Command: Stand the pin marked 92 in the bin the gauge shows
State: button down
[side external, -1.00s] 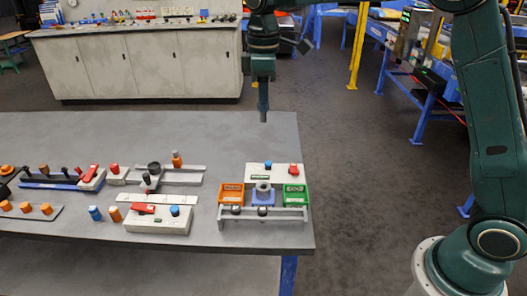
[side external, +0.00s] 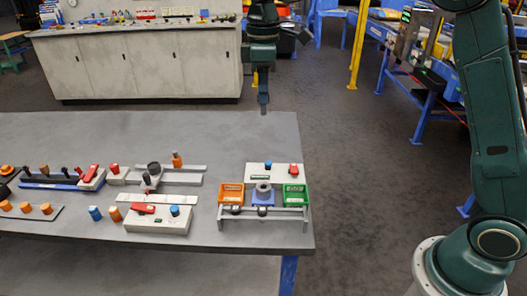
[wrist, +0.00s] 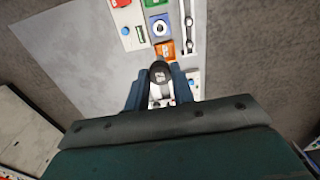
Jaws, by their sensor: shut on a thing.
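My gripper (side external: 263,106) hangs in the air above the far right edge of the table. In the wrist view its blue jaws are shut on a dark round-topped pin (wrist: 159,70). The pin carries a small pale mark that I cannot read surely. The orange bin (side external: 231,194) and the green bin (side external: 295,195) stand at the table's right end. A blue block with a grey ring (side external: 263,197) sits between them. The pale box behind the bins (side external: 280,171) has a small green display, a blue knob and a red knob; its reading is too small to tell.
A grey rail (side external: 262,222) with dark round parts runs in front of the bins. A pale box with a red lever (side external: 158,224), orange and blue pegs and other fixtures fill the table's left and middle. The table's back strip (side external: 130,132) is clear.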

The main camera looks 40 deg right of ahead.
jog(key=w+a+f, duration=0.3)
jog(key=f, duration=0.6)
jog(key=w+a+f, duration=0.3)
jog(key=f, duration=0.6)
jog(key=shift+w+a+f, duration=0.15)
jog(key=shift+a+f, duration=0.15)
jog(key=shift+a, duration=0.05)
jog(key=shift+f, duration=0.1)
jog(key=shift+f, duration=2.35)
jog(key=shift+f, duration=2.2)
dwell(1.1)
